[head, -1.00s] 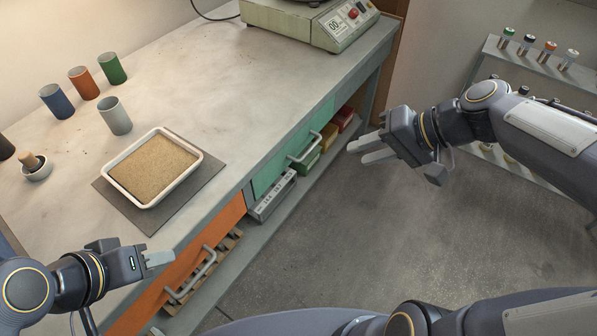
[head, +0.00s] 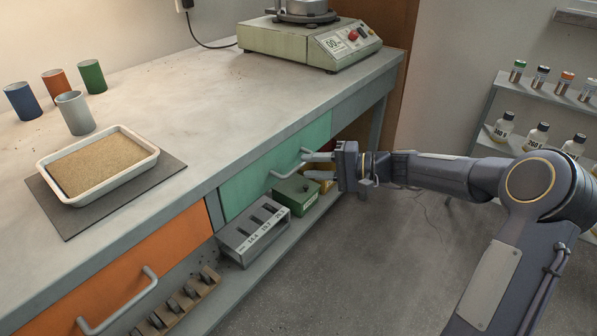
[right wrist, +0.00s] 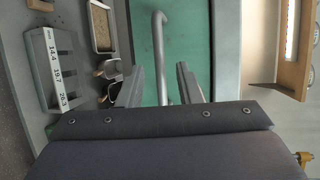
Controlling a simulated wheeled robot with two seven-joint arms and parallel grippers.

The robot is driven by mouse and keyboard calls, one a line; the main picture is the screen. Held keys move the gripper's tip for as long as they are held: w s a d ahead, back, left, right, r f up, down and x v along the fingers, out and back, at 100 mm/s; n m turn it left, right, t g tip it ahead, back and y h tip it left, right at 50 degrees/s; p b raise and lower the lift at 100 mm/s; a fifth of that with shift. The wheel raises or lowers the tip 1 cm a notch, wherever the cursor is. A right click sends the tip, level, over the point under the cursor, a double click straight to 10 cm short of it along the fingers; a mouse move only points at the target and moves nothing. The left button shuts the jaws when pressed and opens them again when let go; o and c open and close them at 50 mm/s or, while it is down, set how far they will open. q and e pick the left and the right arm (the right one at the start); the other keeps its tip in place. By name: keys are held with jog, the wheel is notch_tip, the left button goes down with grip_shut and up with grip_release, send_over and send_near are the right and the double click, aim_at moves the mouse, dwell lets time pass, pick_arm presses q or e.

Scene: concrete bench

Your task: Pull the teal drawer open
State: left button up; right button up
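The teal drawer (head: 245,186) is in the bench front, right of the orange drawer, and looks closed, its face in line with the bench front. Its grey bar handle (head: 284,173) sticks out from the face. My right gripper (head: 305,165) is at the handle's right end, reaching in from the right with its fingers apart. In the right wrist view, the handle (right wrist: 158,50) runs between the two open fingers of my right gripper (right wrist: 160,82), with a gap on each side. The teal face (right wrist: 179,30) shows behind it. My left gripper is out of view.
Below the drawer, a shelf holds a grey slotted block (head: 254,232) and a green box (head: 297,194). The orange drawer (head: 125,270) is at left. A tray of sand (head: 100,165) and several cups stand on the bench. The floor (head: 350,270) in front is clear.

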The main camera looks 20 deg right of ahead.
aim_at(302, 166)
jog(key=shift+b+x, duration=0.35)
jog(key=shift+x, duration=1.55)
grip_shut()
